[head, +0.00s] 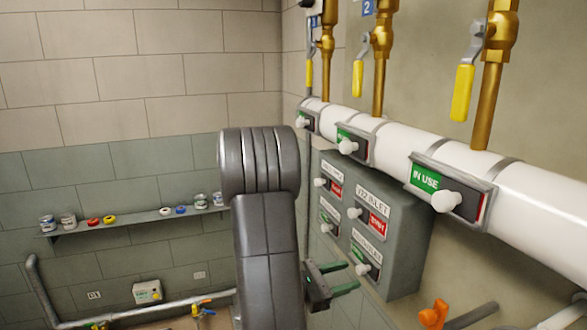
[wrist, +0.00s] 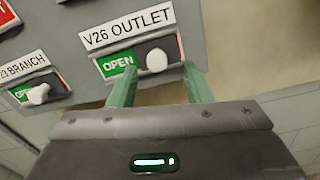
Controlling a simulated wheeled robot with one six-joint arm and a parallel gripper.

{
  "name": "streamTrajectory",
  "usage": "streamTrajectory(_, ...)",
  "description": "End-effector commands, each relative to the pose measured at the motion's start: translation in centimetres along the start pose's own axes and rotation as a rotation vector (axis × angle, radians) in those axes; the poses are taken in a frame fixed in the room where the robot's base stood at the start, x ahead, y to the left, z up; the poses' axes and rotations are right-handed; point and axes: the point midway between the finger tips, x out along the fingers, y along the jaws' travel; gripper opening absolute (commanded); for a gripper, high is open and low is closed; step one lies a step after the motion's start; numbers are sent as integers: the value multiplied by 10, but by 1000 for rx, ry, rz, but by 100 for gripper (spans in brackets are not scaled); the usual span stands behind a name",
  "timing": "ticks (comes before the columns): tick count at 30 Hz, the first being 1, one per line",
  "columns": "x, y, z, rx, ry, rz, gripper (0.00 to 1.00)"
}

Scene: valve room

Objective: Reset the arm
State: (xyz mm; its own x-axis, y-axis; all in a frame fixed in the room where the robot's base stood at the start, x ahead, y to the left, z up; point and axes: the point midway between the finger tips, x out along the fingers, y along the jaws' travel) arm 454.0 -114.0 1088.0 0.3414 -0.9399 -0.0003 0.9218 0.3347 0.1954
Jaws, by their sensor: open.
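My gripper (head: 349,277) is open and empty, with its two green fingers pointing at the lower right of the grey panel box (head: 408,245). In the wrist view, its fingers (wrist: 160,82) stand either side of the V26 OUTLET slider (wrist: 118,63), close below it. The slider's white knob (wrist: 156,60) is at the right, with green OPEN showing at the left. The knob lies between the finger lines, and I see no grip on it. Part of my arm stands upright in the middle of the head view.
A white pipe (head: 540,215) with several sliders runs above the box, one reading IN USE (head: 425,178). Brass pipes with yellow-handled valves (head: 462,92) rise from it. An orange handle (head: 433,314) is at lower right. A shelf (head: 130,222) with small jars is far left.

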Motion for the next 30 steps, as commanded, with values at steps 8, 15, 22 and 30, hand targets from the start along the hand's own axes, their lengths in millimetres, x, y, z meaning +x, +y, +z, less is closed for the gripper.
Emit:
streamTrajectory(8, 22, 0, 1, -1, -1, -2, 45)
streamTrajectory(15, 26, 0, 0, 0, 0, 0, 45)
streamTrajectory(22, 25, 0, 0, 0, 0, 0, 45)
streamTrajectory(30, 23, -6, -9, -5, 23, -10, 45)
